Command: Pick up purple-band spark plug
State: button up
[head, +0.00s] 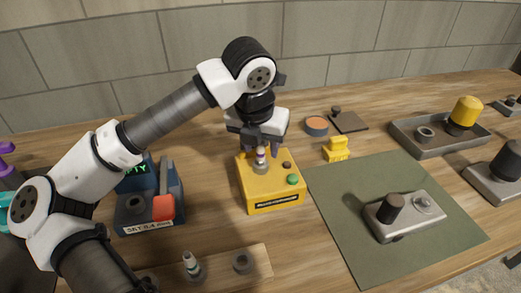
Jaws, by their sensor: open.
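A white spark plug with a dark, purplish band (261,157) stands upright in the top of a yellow box (272,204) near the middle of the head view. My gripper (262,146) is open and points down at the top of this plug. Its fingers are close to the plug's upper end; I cannot tell whether they touch it. A second plug (191,265) stands in a wooden rack (262,261) at the front; its band colour is too small to tell surely.
A blue tester (150,213) with a red part stands left of the yellow box. A green mat (340,235) on the right bears a metal block with a black cylinder (391,208). A small yellow object (337,150) and a grey tray (440,152) stand behind it.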

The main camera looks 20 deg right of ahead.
jog(key=shift+w+d+f, duration=0.15)
jog(key=shift+w+f, duration=0.05)
jog(key=shift+f, duration=0.5)
grip_shut()
jog(key=shift+r, duration=0.15)
notch_tip(320, 180, up, 20)
jog(key=b, duration=0.2)
